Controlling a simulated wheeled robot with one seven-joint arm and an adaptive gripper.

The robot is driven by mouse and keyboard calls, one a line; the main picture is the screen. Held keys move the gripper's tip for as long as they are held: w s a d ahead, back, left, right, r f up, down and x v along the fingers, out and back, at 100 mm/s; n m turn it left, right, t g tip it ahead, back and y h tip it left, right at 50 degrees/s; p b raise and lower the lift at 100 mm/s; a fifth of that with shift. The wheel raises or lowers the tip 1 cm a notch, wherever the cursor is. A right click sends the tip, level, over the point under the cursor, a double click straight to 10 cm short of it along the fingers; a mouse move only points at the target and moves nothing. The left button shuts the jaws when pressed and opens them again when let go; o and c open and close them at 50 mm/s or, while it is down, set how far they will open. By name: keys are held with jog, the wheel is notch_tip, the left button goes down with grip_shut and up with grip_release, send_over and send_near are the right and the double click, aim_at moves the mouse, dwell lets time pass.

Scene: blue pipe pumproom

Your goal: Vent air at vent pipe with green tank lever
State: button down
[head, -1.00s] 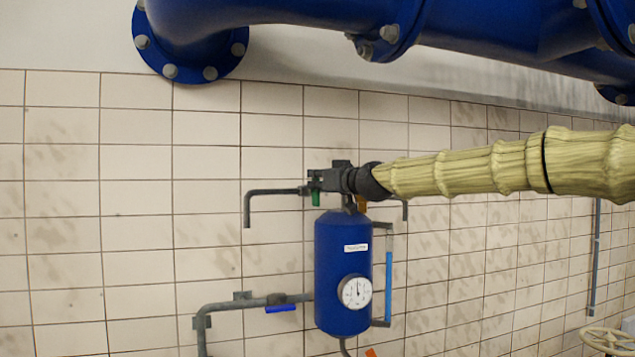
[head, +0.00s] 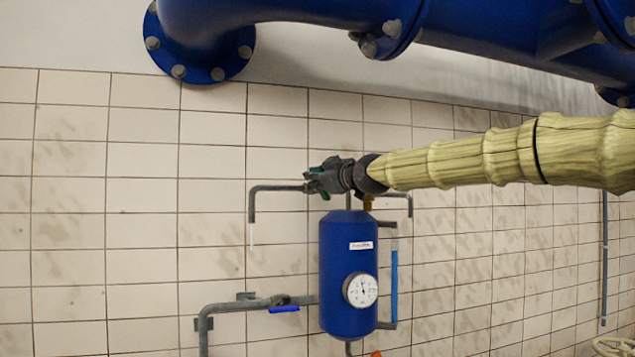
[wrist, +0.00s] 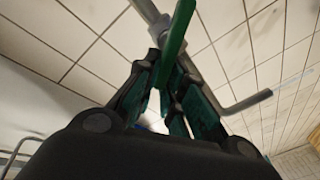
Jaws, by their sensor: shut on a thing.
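The blue tank (head: 345,280) hangs on the tiled wall with a round white gauge (head: 360,290). Above it, the grey vent pipe (head: 252,208) runs left and bends down. A thin whitish streak (head: 251,235) shows below its open end. My gripper (head: 322,182) is at the valve on top of the tank, covering most of it. The green lever (wrist: 174,45) stands between my fingers in the wrist view, and my gripper (wrist: 170,90) is shut on it. Only small green bits show in the head view.
A second grey pipe with a blue lever (head: 284,309) joins the tank from the lower left. A blue sight tube (head: 394,285) runs along the tank's right side. Large blue flanged pipes (head: 300,15) cross above my arm. The wall left of the vent pipe is clear.

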jog(key=shift+w+a+f+n, duration=0.1)
jog(key=shift+f+n, duration=0.4)
jog(key=shift+f, duration=0.4)
jog(key=c, duration=1.5)
grip_release()
jog(key=shift+r, duration=0.15)
jog(key=shift+w+d, duration=0.25)
jog(key=shift+w, duration=0.15)
jog(key=shift+d, duration=0.1)
jog(key=shift+s+r, duration=0.35)
jog(key=shift+s, duration=0.25)
jog(key=v, duration=0.7)
jog(key=f+v, duration=0.1)
jog(key=v, duration=0.3)
jog(key=shift+w+d, duration=0.2)
jog(key=shift+d, duration=0.05)
jog(key=shift+w, duration=0.1)
